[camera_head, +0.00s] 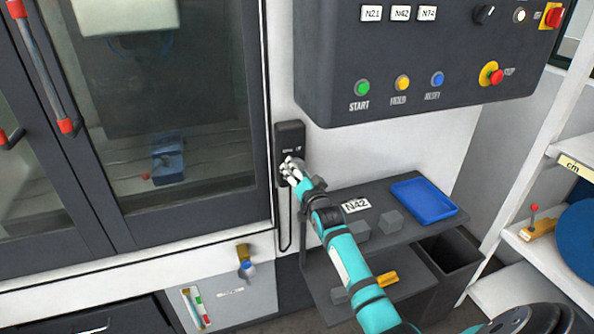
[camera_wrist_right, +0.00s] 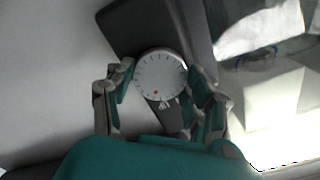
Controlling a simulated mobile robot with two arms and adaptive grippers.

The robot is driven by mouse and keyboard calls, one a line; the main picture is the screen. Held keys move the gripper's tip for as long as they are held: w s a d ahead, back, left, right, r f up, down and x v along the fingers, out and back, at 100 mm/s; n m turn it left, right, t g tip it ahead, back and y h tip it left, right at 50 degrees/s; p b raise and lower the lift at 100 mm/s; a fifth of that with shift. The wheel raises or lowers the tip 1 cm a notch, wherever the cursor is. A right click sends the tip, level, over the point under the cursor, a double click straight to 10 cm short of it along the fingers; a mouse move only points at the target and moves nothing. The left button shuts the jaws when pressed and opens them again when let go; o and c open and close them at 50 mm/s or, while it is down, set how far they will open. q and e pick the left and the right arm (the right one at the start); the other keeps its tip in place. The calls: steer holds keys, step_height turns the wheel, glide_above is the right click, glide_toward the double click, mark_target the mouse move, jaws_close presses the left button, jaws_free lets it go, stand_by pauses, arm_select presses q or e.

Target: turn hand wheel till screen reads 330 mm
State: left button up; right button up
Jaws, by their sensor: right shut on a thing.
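The hand wheel (camera_wrist_right: 161,75) is a round pale dial with tick marks and a red dot, seen in the right wrist view. It sits on a dark handheld box (camera_head: 290,138) that hangs on the white machine wall in the head view. My right gripper (camera_head: 291,170) is at the lower part of this box. In the wrist view the right gripper's fingers (camera_wrist_right: 159,82) are on both sides of the wheel and closed on it. In the head view the wheel is mostly hidden by the gripper. A screen reading 330 mm cannot be made out. My left gripper is not in view.
A dark control panel (camera_head: 420,60) with buttons overhangs to the right of the box. Below it, a grey shelf (camera_head: 405,232) bears a blue tray (camera_head: 424,200) and grey blocks (camera_head: 390,222). A glass machine door (camera_head: 190,120) is at left. White shelves (camera_head: 530,255) stand at right.

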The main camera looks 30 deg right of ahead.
steer(key=m, duration=1.1)
steer(key=shift+p, duration=0.35)
steer(key=shift+m, duration=0.5)
steer(key=o, duration=1.2)
steer(key=v, duration=1.2)
